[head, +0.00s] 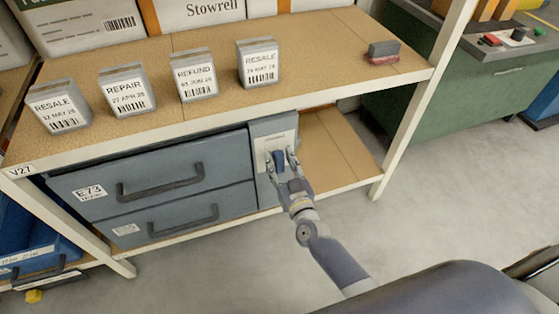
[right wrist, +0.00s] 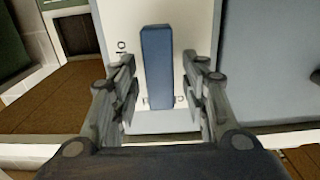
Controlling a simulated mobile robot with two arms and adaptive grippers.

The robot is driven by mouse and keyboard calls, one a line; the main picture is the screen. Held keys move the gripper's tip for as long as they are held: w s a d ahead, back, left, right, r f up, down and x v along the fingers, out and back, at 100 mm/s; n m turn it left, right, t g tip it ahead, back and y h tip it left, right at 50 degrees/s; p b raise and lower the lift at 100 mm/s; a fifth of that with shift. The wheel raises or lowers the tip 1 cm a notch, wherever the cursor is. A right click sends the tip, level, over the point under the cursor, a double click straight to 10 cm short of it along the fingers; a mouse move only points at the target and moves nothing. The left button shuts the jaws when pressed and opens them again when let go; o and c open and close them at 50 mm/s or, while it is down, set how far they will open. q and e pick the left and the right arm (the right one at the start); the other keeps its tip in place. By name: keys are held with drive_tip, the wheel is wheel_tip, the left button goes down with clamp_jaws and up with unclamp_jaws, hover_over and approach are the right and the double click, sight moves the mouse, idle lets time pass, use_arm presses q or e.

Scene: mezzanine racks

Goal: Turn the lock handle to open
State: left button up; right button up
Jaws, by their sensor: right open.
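The lock handle (right wrist: 157,68) is a blue bar on a pale plate (right wrist: 180,25), set in the grey-blue panel right of the drawers. In the right wrist view the bar stands upright, with partly covered lettering on the plate. In the head view the handle (head: 280,158) is small and partly hidden. My right gripper (head: 282,160) is at the plate, its fingers either side of the handle. In the right wrist view the open fingers (right wrist: 163,90) show gaps to the bar on both sides. My left gripper is not in view.
Two grey-blue drawers with dark handles (head: 160,182) lie left of the lock panel. Several labelled blocks (head: 127,90) and a red-based stamp (head: 382,52) stand on the shelf above. A white rack post (head: 420,105) rises to the right. Grey floor (head: 450,190) is clear there.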

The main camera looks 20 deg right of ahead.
drive_tip(key=shift+w, duration=0.4)
clamp_jaws()
